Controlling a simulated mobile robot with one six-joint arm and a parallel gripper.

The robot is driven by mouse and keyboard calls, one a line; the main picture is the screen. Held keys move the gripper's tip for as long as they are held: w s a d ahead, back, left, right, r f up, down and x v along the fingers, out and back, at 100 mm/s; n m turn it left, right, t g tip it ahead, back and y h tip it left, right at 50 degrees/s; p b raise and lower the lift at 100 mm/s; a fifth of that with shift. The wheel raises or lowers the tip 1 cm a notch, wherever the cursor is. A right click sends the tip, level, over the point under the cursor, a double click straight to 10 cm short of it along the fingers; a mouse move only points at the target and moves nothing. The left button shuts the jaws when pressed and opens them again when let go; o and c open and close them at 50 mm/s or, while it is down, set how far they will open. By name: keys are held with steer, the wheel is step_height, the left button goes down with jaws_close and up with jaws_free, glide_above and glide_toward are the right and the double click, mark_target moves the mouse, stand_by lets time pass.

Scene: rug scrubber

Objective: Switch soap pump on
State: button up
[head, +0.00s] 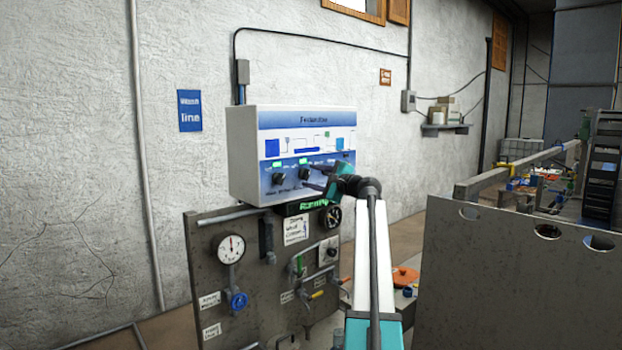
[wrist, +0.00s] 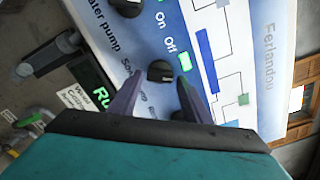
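The soap pump knob (head: 304,174) is a black rotary knob on the white and blue control box (head: 240,150), right of the water pump knob (head: 278,179). My gripper (head: 312,179) reaches the panel from the right in the head view. In the wrist view, the gripper (wrist: 162,80) is open, with the soap pump knob (wrist: 160,72) showing between its two fingertips. There is a gap on each side of the knob. Depth to the knob is hard to tell. "On" and "Off" lettering and a green light (wrist: 184,62) show beside it. The knob's setting cannot be read clearly.
The water pump knob also shows at the wrist view's top (wrist: 125,6). Below the box, a green-lit sign (head: 314,205) hangs over a dark board (head: 210,265) with a gauge, valves and pipes. A grey panel (head: 500,285) stands at right.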

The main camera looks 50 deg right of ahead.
steer(key=shift+o, duration=0.6)
steer(key=shift+s+a+f+b, duration=0.15)
steer(key=shift+s+b, duration=0.15)
steer(key=shift+s, duration=0.3)
steer(key=s+b, duration=0.4)
steer(key=s, duration=0.8)
steer(key=shift+s+a, duration=0.3)
steer(key=shift+a, duration=0.1)
steer(key=s+p, duration=0.1)
steer(key=s, duration=0.8)
steer(key=shift+a, duration=0.35)
